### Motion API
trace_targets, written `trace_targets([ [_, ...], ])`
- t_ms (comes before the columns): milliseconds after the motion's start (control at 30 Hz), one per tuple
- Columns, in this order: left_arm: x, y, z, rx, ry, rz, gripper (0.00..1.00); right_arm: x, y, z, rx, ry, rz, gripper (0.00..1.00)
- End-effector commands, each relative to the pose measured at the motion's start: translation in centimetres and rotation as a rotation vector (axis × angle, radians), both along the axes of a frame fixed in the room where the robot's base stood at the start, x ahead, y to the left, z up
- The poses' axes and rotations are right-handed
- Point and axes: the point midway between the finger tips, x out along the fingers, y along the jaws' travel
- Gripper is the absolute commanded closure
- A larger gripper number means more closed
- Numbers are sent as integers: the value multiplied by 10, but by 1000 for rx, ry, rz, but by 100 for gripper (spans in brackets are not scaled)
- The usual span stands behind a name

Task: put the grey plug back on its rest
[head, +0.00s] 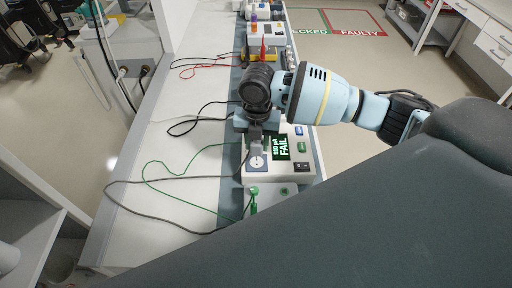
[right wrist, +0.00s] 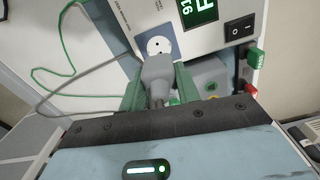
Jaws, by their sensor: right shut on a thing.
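The grey plug (right wrist: 157,70) is between the green fingers of my right gripper (right wrist: 159,88) in the right wrist view, its grey cable trailing left. My right gripper (head: 257,138) is shut on it, above the tester in the head view. The tester's round socket (right wrist: 158,46) shows an open face just beyond the plug, so the plug is out of it. The socket also shows in the head view (head: 257,162). I cannot make out the plug's rest for certain. My left gripper is not in view.
The white tester (head: 306,170) has a lit screen (head: 281,147) reading FAIL and a black switch (head: 302,166). A green clip (head: 253,198) with a green lead stands in front. Grey and green cables loop over the white bench (head: 140,205). Other devices stand farther along the row.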

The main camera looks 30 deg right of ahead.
Motion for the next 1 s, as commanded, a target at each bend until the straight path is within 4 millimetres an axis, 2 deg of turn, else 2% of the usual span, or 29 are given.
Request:
trace_targets([
  [1000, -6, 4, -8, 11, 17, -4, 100, -59, 12, 57, -3, 18, -1803, 100],
])
